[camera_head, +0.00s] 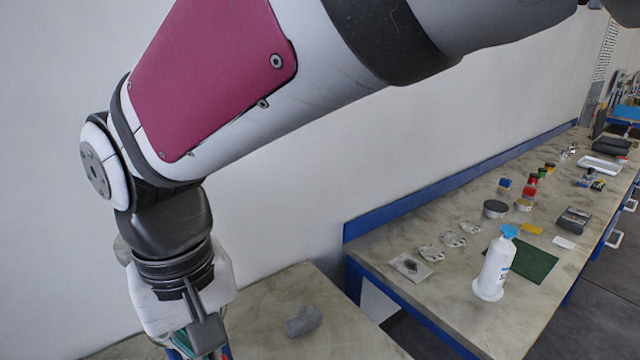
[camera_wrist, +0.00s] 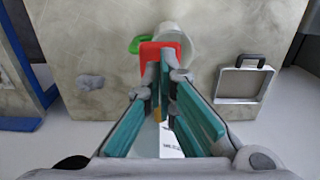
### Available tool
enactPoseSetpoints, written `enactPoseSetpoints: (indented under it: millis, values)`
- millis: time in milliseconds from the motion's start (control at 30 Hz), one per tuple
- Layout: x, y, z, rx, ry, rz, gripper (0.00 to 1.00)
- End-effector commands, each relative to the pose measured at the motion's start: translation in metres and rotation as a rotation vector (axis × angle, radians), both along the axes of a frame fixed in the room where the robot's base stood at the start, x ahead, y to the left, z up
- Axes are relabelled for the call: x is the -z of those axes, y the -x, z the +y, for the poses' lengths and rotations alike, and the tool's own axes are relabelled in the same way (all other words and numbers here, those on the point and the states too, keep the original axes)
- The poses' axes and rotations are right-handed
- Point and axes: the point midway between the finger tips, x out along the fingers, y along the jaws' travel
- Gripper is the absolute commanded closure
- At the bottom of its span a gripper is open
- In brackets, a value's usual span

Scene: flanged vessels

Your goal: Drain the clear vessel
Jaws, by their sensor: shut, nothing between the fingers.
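In the wrist view my gripper (camera_wrist: 165,62) has its teal fingers together, with nothing held between them. A pale round vessel (camera_wrist: 183,42) stands just past the fingertips, partly hidden by them; I cannot tell whether its wall is clear. A red part (camera_wrist: 149,48) sits right at the fingertips, in front of the vessel, and a green ring-like part (camera_wrist: 141,44) shows to its left. I cannot tell whether the fingers touch the red part. In the head view only the top of my gripper shows at the lower left; the vessel is out of that view.
A grey lump (camera_head: 304,320) lies on the near table (camera_head: 345,338); it also shows in the wrist view (camera_wrist: 90,82). A framed item with a black handle (camera_wrist: 242,82) lies right of the vessel. A white bottle with a blue cap (camera_head: 493,268) stands on the long bench at right.

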Motion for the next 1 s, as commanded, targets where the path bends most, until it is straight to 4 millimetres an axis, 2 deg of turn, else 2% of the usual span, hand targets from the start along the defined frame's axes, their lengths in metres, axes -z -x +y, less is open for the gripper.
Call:
enactPoseSetpoints:
  millis: [1000]
  values:
    - [0.028, 0.000, 0.000, -0.001, 0.000, 0.000, 1.00]
